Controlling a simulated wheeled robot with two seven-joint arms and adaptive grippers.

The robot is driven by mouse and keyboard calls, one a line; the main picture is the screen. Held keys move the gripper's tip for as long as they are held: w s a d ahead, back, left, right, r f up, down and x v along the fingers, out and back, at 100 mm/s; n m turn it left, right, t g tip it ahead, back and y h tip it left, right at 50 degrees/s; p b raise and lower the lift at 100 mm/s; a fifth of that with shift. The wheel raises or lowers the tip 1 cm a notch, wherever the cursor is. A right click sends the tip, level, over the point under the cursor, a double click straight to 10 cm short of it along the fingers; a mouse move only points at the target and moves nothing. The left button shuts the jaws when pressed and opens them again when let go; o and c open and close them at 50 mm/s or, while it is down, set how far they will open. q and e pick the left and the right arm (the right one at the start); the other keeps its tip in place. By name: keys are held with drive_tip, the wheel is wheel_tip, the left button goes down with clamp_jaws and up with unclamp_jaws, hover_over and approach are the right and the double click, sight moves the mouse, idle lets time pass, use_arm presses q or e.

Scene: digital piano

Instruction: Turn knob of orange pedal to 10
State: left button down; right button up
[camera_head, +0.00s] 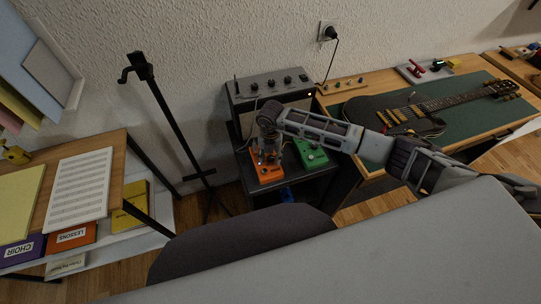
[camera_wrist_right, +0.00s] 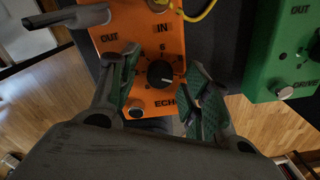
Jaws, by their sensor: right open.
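The orange pedal (camera_head: 267,177) sits on a dark stand below the amplifier. It fills the middle of the right wrist view (camera_wrist_right: 112,40), with "IN" and "ECHO" lettering. Its black knob (camera_wrist_right: 160,73) has a printed scale around it. A small light mark on the knob seems to point right; the exact value is too small to tell. My right gripper (camera_wrist_right: 163,70) is open, with one green-padded finger on each side of the knob, apparently not pressing it. In the head view my right gripper (camera_head: 266,156) is above the pedal and hides part of it. My left gripper is not in view.
A green pedal (camera_head: 311,153) sits close to the right of the orange one. The amplifier (camera_head: 270,88) stands behind them. A yellow cable (camera_wrist_right: 200,15) runs near the orange pedal's top. A guitar (camera_head: 395,113) lies on the table at right; a black stand (camera_head: 170,115) is at left.

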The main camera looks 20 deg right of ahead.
sight(270, 157)
wheel_tip(270, 157, up, 12)
idle(0.8)
idle(0.5)
